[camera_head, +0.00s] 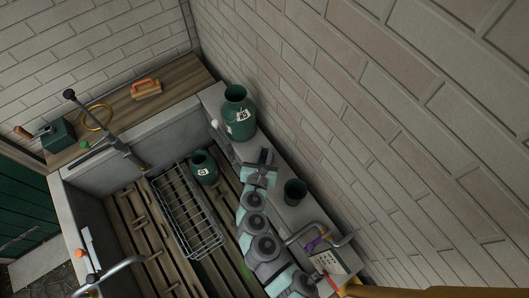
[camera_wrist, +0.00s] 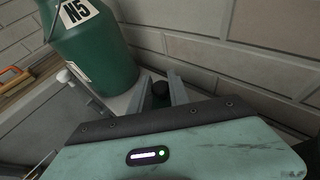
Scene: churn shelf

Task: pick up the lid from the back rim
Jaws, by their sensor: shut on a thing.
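A small dark lid (camera_wrist: 160,91) shows between the two fingers of my gripper (camera_wrist: 161,88) in the wrist view. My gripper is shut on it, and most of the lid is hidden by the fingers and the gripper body. In the head view my gripper (camera_head: 262,163) is over the pale back rim (camera_head: 290,215), to the right of and nearer than a large green churn (camera_head: 238,124). The churn, marked N5, stands upright and open on the rim and fills the upper left of the wrist view (camera_wrist: 105,58). I cannot tell whether the lid touches the rim.
A dark green open pot (camera_head: 295,193) stands on the rim right of my arm. A smaller green churn (camera_head: 204,172) and a wire rack (camera_head: 186,215) are in the slatted basin. A brick wall (camera_head: 330,120) borders the rim. A brush (camera_head: 146,90) lies on the wooden board.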

